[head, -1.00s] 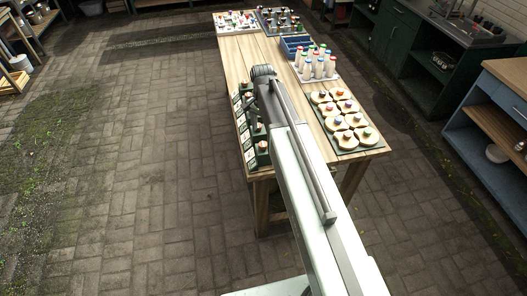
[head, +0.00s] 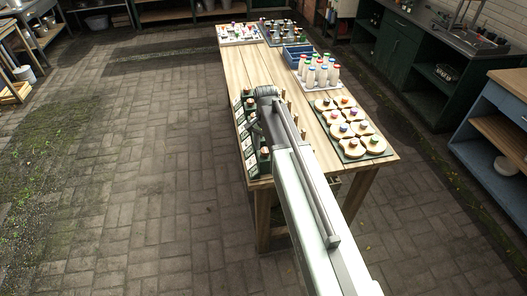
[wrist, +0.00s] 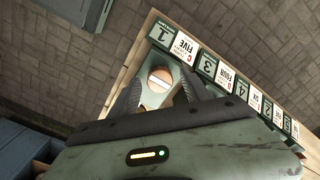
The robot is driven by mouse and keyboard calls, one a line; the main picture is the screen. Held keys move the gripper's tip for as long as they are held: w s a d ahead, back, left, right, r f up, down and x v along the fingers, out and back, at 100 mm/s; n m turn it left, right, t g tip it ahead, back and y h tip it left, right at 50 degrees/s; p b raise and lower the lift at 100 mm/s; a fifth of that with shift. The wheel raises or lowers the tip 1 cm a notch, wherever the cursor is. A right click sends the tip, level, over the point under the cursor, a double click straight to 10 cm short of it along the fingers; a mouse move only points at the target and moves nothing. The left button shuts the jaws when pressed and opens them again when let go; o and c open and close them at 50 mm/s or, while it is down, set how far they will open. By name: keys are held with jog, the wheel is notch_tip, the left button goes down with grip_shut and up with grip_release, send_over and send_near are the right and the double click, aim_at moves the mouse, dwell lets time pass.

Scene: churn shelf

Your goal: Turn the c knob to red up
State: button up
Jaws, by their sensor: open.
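A row of green panels with number and word cards (head: 240,125) runs along the left edge of the wooden table (head: 236,66) in the head view. In the wrist view a round, copper-coloured knob (wrist: 159,80) with a pale bar across it sits on the green panel at the row's end, beside the card marked 1 (wrist: 161,33). My gripper (wrist: 161,85) is open, with one finger on each side of this knob. I cannot tell whether the fingers touch it. Most small lettering is unclear, so I cannot confirm which knob is c. In the head view my arm hides the gripper.
Pale rounded pieces with coloured knobs (head: 350,128) stand on a board at the table's right. White bottles with coloured caps (head: 318,72) and a blue crate (head: 293,50) stand behind them. The paved floor (head: 150,150) left of the table is clear.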

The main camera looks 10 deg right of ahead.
grip_shut()
jog(key=shift+a, duration=0.25)
jog(key=shift+d, duration=0.15)
jog(key=n, duration=0.9)
jog(key=shift+d, duration=0.1)
jog(key=n, duration=0.4)
jog(key=shift+n, duration=2.4)
